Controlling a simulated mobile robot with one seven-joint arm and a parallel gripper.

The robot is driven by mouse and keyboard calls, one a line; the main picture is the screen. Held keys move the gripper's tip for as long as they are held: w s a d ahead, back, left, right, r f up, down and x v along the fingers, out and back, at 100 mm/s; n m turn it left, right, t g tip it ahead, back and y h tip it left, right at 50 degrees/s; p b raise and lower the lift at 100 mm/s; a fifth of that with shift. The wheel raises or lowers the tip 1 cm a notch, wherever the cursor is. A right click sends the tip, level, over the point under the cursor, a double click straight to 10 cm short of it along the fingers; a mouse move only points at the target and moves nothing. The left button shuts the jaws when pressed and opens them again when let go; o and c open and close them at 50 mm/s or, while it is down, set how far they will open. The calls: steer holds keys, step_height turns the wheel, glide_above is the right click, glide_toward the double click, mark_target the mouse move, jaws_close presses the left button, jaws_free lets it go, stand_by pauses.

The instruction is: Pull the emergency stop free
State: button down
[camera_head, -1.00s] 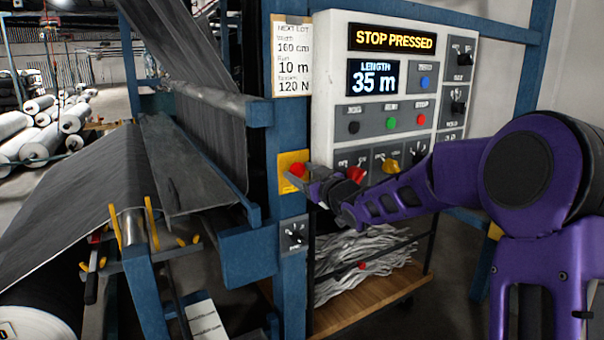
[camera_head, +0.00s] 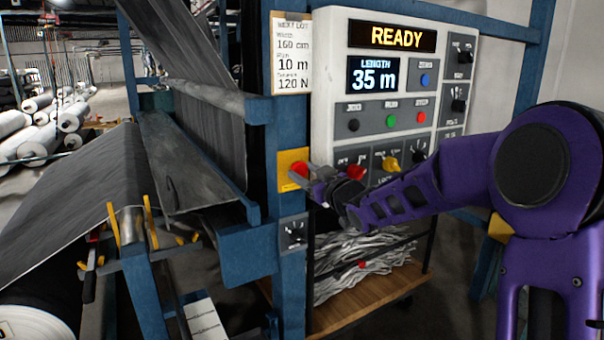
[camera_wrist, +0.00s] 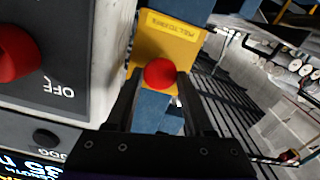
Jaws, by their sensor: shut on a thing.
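The emergency stop is a red mushroom button (camera_head: 299,170) on a yellow plate (camera_head: 286,184) fixed to the blue post. In the wrist view the red button (camera_wrist: 160,73) sits between my fingertips, with the yellow plate (camera_wrist: 172,40) behind it. My gripper (camera_head: 308,178) reaches in from the right and is shut on the button; its two dark fingers (camera_wrist: 160,88) lie on either side of it. The display (camera_head: 392,37) at the top of the control panel reads READY. The button's stem is hidden.
The white control panel (camera_head: 335,70) stands right beside the post, with a red rotary switch (camera_wrist: 15,53) close to my gripper. Dark fabric (camera_head: 75,195) stretches over rollers at left. A wooden cart (camera_head: 370,305) stands below.

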steer(key=c, duration=0.7)
jaws_free()
steer(key=shift+d+f, duration=0.1)
steer(key=shift+f, duration=0.05)
steer(key=shift+o, duration=0.8)
steer(key=shift+s, duration=0.15)
steer(key=v, duration=1.7)
steer(key=shift+s+d+p, duration=0.2)
steer(key=shift+p, duration=0.2)
steer(key=shift+w+r, duration=0.1)
steer(key=shift+r, duration=0.1)
